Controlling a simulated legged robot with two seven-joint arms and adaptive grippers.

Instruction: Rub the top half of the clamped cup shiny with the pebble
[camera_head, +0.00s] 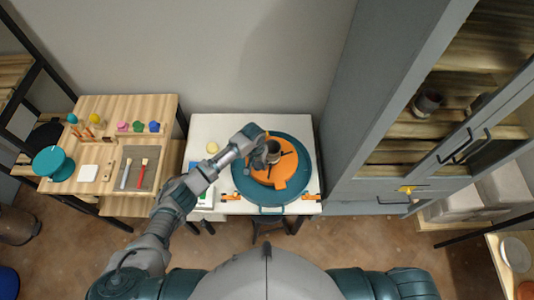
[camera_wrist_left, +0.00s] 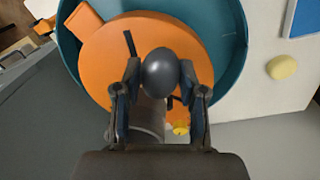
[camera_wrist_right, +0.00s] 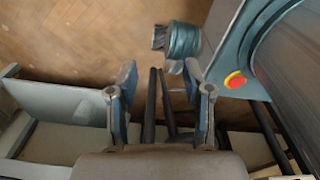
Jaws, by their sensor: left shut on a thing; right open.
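The grey cup (camera_head: 274,147) stands on the orange wheel head (camera_head: 290,176), inside the round teal basin (camera_head: 243,186). It also shows in the left wrist view (camera_wrist_left: 148,120), partly hidden behind the pebble and fingers. My left gripper (camera_head: 266,154) is shut on the dark, smooth, egg-shaped pebble (camera_wrist_left: 161,72) and holds it at the cup. I cannot tell whether the pebble touches the cup wall. My right gripper (camera_wrist_right: 160,95) is open and empty, away from the wheel; it is not in the head view.
A yellow sponge-like lump (camera_head: 213,147) lies on the white table (camera_head: 222,124) left of the basin. A wooden bench (camera_head: 160,106) with brushes and coloured pieces stands further left. A tall grey cabinet (camera_head: 350,130) rises close on the right. A red button (camera_wrist_right: 235,80) shows near my right gripper.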

